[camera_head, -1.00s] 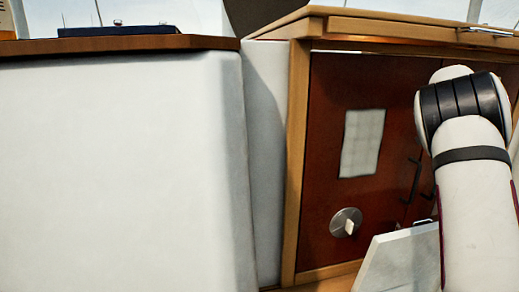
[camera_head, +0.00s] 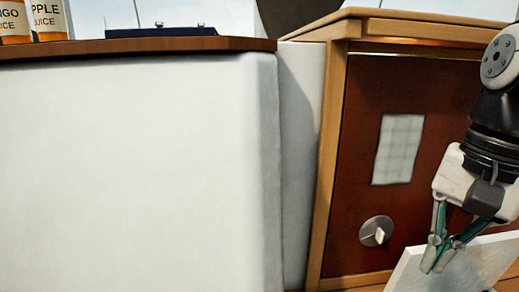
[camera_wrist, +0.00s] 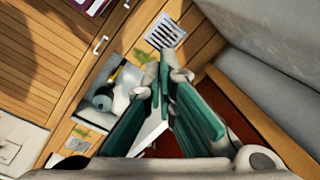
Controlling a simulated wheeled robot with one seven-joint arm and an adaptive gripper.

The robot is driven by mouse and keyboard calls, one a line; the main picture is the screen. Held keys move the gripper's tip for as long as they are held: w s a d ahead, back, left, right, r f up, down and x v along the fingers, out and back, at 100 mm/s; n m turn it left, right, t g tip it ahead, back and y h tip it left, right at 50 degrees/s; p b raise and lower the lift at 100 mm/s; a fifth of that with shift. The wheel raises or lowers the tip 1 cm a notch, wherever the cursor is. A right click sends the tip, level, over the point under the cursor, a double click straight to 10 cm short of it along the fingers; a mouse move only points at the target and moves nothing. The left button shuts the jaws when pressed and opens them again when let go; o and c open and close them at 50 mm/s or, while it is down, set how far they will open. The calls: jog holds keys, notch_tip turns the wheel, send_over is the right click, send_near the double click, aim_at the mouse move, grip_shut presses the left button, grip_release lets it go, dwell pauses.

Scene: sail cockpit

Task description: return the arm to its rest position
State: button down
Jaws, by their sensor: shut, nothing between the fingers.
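My gripper (camera_head: 432,268) hangs at the right of the head view, pointing down, with its teal-lined fingers shut and empty. It is in front of the red-brown cabinet panel (camera_head: 365,150) and overlaps a pale slanted board (camera_head: 480,262) at the lower right. I cannot tell whether it touches the board. In the wrist view the fingers (camera_wrist: 165,85) come together with nothing between them. Part of my arm is cut off by the right edge of the head view.
The panel carries a round knob (camera_head: 377,231) and a pale grid sheet (camera_head: 398,150). A white wall (camera_head: 130,170) under a wooden counter edge (camera_head: 140,46) fills the left. Juice containers (camera_head: 47,18) stand on the counter. The wrist view shows a slatted wooden floor (camera_wrist: 50,55) and a grate (camera_wrist: 165,32).

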jog(key=s+a+f+n+h, duration=0.1)
jog(key=s+a+f+n, duration=0.1)
jog(key=s+f+n, duration=0.3)
jog(key=s+a+f+n, duration=0.2)
jog(key=s+a+n, duration=0.15)
jog(key=s, duration=0.25)
notch_tip(320, 180, up, 17)
jog(key=t+p, duration=0.3)
jog(key=p, duration=1.2)
jog(key=shift+s+d+t, duration=0.15)
jog(key=shift+d+t, duration=0.15)
jog(key=shift+d, duration=0.15)
jog(key=shift+d+f+n, duration=0.1)
jog(key=shift+n, duration=0.15)
